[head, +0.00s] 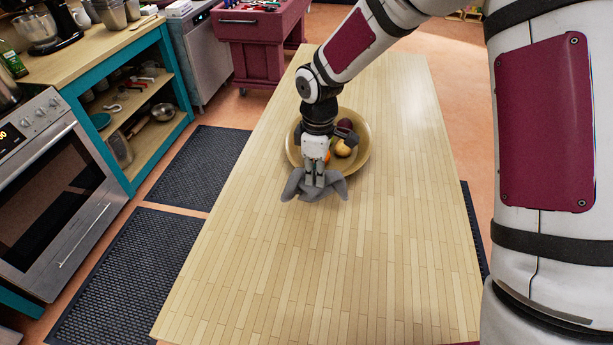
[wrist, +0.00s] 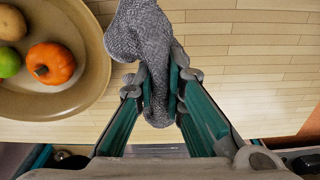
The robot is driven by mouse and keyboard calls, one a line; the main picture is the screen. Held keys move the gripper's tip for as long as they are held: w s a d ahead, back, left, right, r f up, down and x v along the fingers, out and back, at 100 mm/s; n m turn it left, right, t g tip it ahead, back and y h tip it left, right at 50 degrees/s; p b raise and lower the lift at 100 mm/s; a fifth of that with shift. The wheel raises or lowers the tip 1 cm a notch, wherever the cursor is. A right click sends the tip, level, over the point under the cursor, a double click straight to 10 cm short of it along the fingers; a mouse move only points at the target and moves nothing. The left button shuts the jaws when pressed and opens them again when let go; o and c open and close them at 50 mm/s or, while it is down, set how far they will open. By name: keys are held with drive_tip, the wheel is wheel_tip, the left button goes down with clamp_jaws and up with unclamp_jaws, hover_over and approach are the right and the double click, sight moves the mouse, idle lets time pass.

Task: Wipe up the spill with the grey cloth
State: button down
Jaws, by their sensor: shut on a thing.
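The grey cloth (head: 327,190) hangs bunched between the fingers of my gripper (head: 314,184). In the wrist view the cloth (wrist: 142,38) is pinched between the two fingers of my gripper (wrist: 160,85), and part of it sticks out beyond the tips. In the head view it spreads to both sides below the fingers, at or just above the wooden table (head: 270,270). I cannot tell whether it touches the table. No spill shows on the visible tabletop; the cloth and arm may hide it.
A wide bowl (head: 362,159) of fruit and vegetables stands right behind my gripper; in the wrist view its rim (wrist: 99,75) lies close left of the cloth. The near half of the table is clear. An oven (head: 50,190) and a teal shelf unit (head: 128,180) stand at left.

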drive_tip(key=b, duration=0.3)
hover_over(315, 211)
drive_tip(key=f, duration=0.9)
drive_tip(key=shift+w, duration=0.2)
drive_tip(key=c, duration=0.8)
unclamp_jaws()
drive_tip(key=shift+f, duration=0.15)
drive_tip(key=shift+f+b, duration=0.45)
drive_tip(key=shift+f, duration=0.7)
drive_tip(key=shift+s, duration=0.2)
clamp_jaws()
drive_tip(key=shift+d+r, duration=0.1)
drive_tip(key=shift+r, duration=0.3)
drive_tip(key=shift+w, duration=0.2)
